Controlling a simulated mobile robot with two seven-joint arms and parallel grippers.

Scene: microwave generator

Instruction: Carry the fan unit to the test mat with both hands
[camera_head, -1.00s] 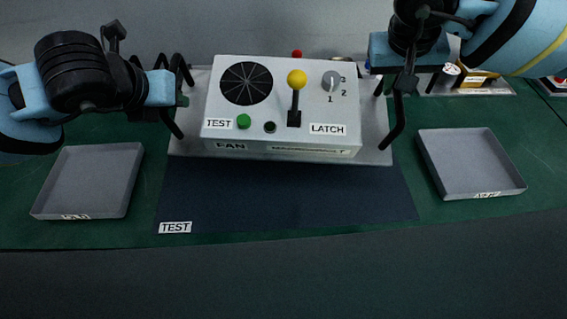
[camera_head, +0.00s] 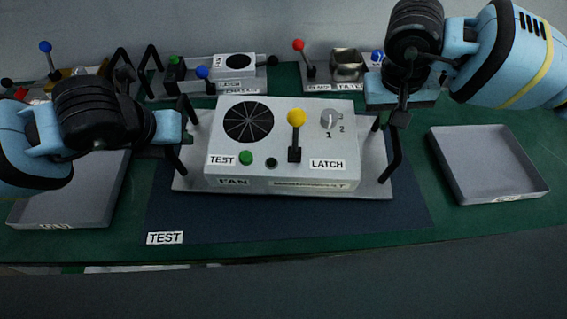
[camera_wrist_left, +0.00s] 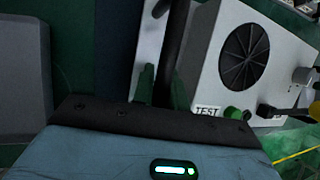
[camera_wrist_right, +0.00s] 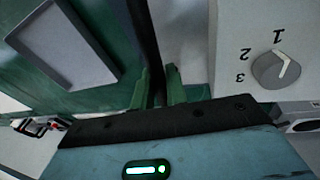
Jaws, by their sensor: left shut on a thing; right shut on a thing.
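The fan unit (camera_head: 284,180) is a pale grey box with a round black fan grille, a yellow-knobbed lever, a grey dial and a green button. It sits on a grey plate with a black handle at each side. The dark test mat (camera_head: 300,216) shows below and around the plate; whether they touch I cannot tell. My left gripper (camera_head: 182,140) is shut on the left handle (camera_wrist_left: 178,40), also seen in the left wrist view. My right gripper (camera_head: 398,120) is shut on the right handle (camera_wrist_right: 146,45), also seen in the right wrist view.
A grey tray (camera_head: 486,165) lies to the right and another grey tray (camera_head: 70,205) to the left. Smaller devices stand behind, including a lever box (camera_head: 235,68) and a red-knobbed lever (camera_head: 299,46). The table's front edge is close to the mat.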

